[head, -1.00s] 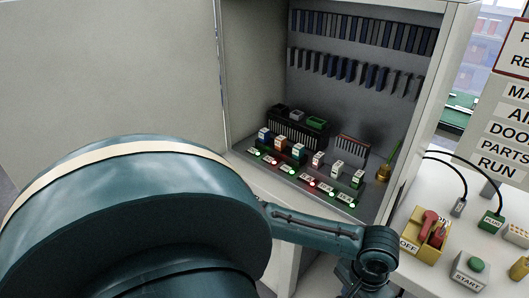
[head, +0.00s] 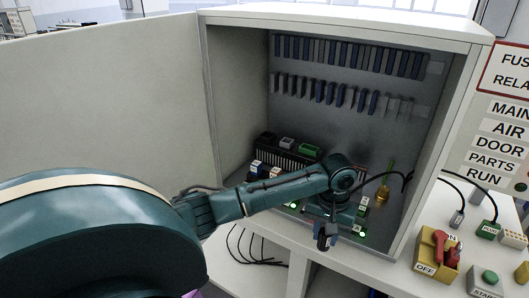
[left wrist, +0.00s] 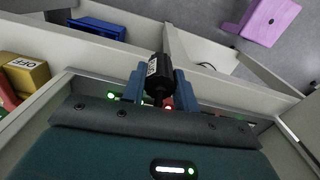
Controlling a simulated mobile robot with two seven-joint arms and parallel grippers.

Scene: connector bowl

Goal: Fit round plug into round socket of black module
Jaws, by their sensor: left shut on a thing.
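My left gripper (head: 326,232) is in front of the open cabinet, pointing down. In the left wrist view its two blue-grey fingers (left wrist: 158,92) are shut on a black round plug (left wrist: 157,70) with a white label. The plug also shows small and dark below the gripper in the head view (head: 323,243). The black module (head: 268,151) stands inside the cabinet, left of and behind the gripper. Black, grey and green sockets sit on its top; which one is round is too small to tell. The plug is apart from the module. My right gripper is not in view.
The cabinet (head: 345,20) has side walls and a large open door (head: 110,95) on the left. A row of small blocks and lit labels is partly hidden by my arm. A brass fitting (head: 382,195) stands at the right. Switches and the green plug (head: 488,230) are outside right.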

